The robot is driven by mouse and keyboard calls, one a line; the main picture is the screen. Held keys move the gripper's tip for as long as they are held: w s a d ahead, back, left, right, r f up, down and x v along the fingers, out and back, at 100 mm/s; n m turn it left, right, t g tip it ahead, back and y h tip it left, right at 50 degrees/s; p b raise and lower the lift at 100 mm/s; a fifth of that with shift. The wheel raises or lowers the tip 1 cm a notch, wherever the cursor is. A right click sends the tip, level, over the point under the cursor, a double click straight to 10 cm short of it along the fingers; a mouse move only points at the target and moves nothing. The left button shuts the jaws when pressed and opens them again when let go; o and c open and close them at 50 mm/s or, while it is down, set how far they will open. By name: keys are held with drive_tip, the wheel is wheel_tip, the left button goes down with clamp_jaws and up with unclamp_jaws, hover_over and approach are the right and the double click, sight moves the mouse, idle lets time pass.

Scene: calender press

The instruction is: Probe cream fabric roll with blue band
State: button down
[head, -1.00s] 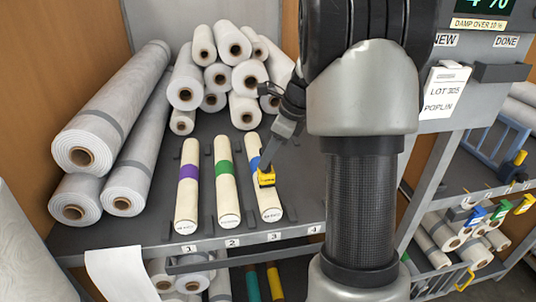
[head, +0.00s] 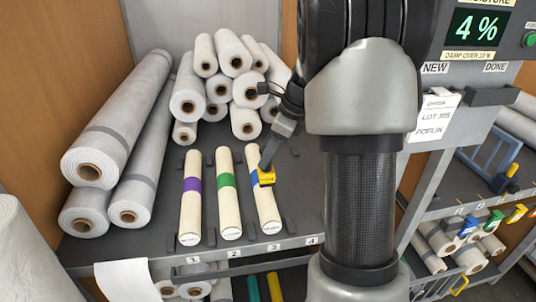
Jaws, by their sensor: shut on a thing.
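The cream fabric roll with the blue band (head: 270,212) lies in slot 3 of the grey shelf, its band partly covered. My gripper (head: 271,158) points down over this roll and is shut on a yellow probe (head: 266,177). The probe is at the blue band and looks to touch the roll; its tip is hidden.
Cream rolls with a purple band (head: 191,205) and a green band (head: 228,205) lie to the left in slots 1 and 2. Large grey rolls (head: 110,140) lie at the left, and several white rolls (head: 230,65) are stacked behind. Slot 4 (head: 309,215) looks empty.

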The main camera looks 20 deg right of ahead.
drive_tip(key=shift+r+p, duration=0.4)
drive_tip(key=shift+r, duration=0.35)
idle(0.8)
